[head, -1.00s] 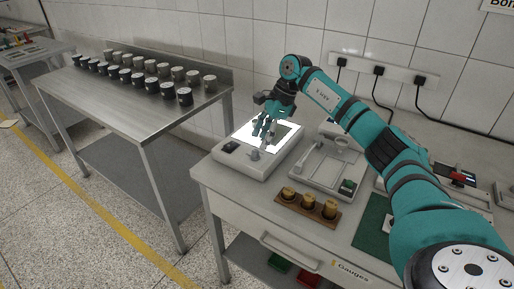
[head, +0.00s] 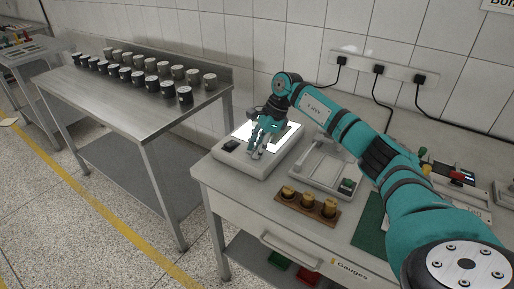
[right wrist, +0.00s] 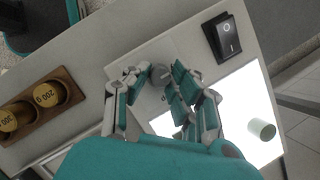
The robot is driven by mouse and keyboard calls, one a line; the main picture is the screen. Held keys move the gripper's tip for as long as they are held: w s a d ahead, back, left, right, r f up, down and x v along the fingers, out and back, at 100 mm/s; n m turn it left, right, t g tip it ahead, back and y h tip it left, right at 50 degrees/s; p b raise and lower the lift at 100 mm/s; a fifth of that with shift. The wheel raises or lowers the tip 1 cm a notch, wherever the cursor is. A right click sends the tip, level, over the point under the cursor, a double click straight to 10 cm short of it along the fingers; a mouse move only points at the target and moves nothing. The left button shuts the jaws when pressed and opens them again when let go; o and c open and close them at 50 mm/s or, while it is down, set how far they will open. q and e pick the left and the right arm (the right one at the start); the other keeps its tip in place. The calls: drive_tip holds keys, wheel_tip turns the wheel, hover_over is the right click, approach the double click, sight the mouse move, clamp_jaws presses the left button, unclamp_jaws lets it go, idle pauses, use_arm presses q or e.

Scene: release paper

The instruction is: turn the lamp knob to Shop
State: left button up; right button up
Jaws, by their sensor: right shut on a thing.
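The lamp is a pale box (head: 266,171) with a bright white panel (head: 290,136) on top, on the near left of the bench. Its small grey knob (right wrist: 159,73) sits on the front strip, in the right wrist view. My right gripper (right wrist: 150,80) points down at that strip, its fingers closed around the knob; in the head view my right gripper (head: 257,152) largely hides the knob. No knob markings, including Shop, can be read. My left gripper is not in view.
A black rocker switch (right wrist: 226,38) is on the same strip. A small cylinder (right wrist: 262,130) stands on the lit panel. A wooden block with brass weights (head: 307,204) and a balance-like device (head: 324,168) stand to the right. A steel table (head: 125,95) holds several dark cups.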

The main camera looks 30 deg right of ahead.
drive_tip(key=shift+m, duration=0.3)
clamp_jaws()
drive_tip(key=m+t, duration=0.1)
drive_tip(key=m, duration=0.1)
drive_tip(key=m+t+h+p, duration=0.1)
drive_tip(key=m, duration=0.2)
drive_tip(key=shift+s+a, duration=0.1)
drive_tip(key=shift+s, duration=0.05)
drive_tip(key=m+h, duration=0.1)
drive_tip(key=m, duration=0.3)
drive_tip(key=shift+a+m+t+h, duration=0.1)
drive_tip(key=shift+m+t+h, duration=0.3)
drive_tip(key=m+h+b, duration=0.1)
drive_tip(key=m, duration=0.2)
drive_tip(key=shift+a+m, duration=0.15)
drive_tip(key=shift+m, duration=0.15)
drive_tip(key=shift+r+m+h+b, duration=0.1)
drive_tip(key=shift+m+h+b, duration=0.7)
drive_tip(key=shift+m, duration=1.3)
drive_tip(key=o, duration=0.9)
unclamp_jaws()
